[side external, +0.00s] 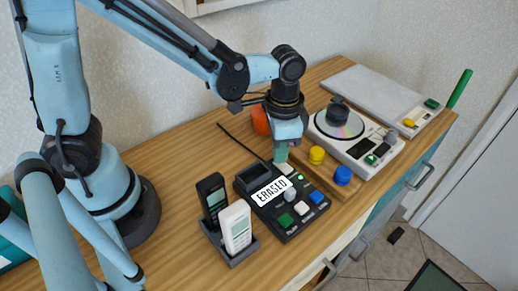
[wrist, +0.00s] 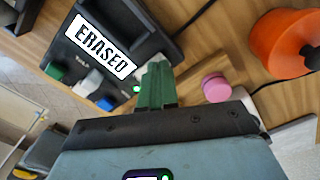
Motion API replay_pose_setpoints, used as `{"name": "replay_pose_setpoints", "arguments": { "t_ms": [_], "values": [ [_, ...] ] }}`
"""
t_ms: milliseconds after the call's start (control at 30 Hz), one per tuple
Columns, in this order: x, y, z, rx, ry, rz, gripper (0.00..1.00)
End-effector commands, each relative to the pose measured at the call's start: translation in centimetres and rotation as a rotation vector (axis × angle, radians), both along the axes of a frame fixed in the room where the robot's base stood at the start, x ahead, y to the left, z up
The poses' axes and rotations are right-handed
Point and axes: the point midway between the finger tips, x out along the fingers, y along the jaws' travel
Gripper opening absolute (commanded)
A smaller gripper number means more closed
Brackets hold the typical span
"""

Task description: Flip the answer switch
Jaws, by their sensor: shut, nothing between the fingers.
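A black answering machine (side external: 278,213) lies on the wooden desk, with a white label reading "ERASED" (side external: 271,191). Its face carries a green key (side external: 285,220), a blue key (side external: 316,197), white keys and a lit green lamp (side external: 301,178). I cannot tell which control is the answer switch. The machine (wrist: 88,35) also shows at upper left in the wrist view. My gripper (side external: 281,156) has its green fingers shut and empty, pointing down at the machine's back edge, near a white key (side external: 287,169). In the wrist view the fingertips (wrist: 157,68) are together beside the lamp; contact is unclear.
Two handsets, black (side external: 212,198) and white (side external: 236,226), stand in a cradle left of the machine. Yellow (side external: 317,155) and blue (side external: 343,175) knobs and a disc player (side external: 350,135) are to the right. A pink knob (wrist: 216,87) and an orange object (wrist: 280,42) are close to my gripper.

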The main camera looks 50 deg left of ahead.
Motion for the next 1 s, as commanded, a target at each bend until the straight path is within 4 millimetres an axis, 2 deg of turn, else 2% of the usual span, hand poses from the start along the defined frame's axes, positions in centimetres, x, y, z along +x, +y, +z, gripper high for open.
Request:
{"name": "replay_pose_setpoints", "arguments": {
  "t_ms": [733,1000],
  "values": [
    [0.0,0.0,5.5,0.000,0.000,0.000,0.00],
    [0.0,0.0,6.4,0.000,0.000,0.000,0.00]
  ]
}}
